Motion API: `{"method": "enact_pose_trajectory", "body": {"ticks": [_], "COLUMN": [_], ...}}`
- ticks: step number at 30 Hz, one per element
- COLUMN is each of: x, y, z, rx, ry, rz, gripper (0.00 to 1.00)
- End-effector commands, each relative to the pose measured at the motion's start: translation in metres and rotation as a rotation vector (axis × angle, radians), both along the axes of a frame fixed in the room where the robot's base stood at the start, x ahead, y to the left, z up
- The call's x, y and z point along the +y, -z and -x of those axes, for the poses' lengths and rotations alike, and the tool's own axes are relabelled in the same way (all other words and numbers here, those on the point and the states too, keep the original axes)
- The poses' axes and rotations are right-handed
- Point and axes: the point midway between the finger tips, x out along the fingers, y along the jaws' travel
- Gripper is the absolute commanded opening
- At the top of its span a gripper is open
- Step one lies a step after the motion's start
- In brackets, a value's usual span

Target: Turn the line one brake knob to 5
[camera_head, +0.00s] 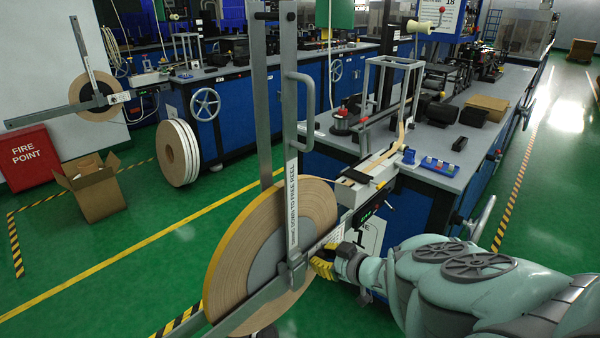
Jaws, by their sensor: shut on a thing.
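The line one payoff holds a large tan tape reel (235,248) upright in front of me, with a grey hub and grey frame bars. A swing-down bar labelled "SWING DOWN TO FREE REEL" (292,210) crosses the reel. My gripper (318,264), with yellow and black fingers, reaches in from the right at the reel's right side, just below a small white printed plate (334,236). It is shut on the brake knob, which the fingers hide. The knob's number and pointer cannot be read from here.
A blue workbench (340,190) with a grey top stands behind the payoff. A second payoff reel (97,97) is at the far left. A cardboard box (92,190) and a red fire point box (30,158) stand on the left. Green floor is open at left.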

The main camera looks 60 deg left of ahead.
Motion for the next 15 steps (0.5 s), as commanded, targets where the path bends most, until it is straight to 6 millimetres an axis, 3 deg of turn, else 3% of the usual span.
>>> {"method": "enact_pose_trajectory", "body": {"ticks": [15], "x": [0.0026], "y": [-0.0033], "z": [0.0003], "rx": [0.105], "ry": [-0.004], "rz": [0.014], "gripper": [0.0]}}
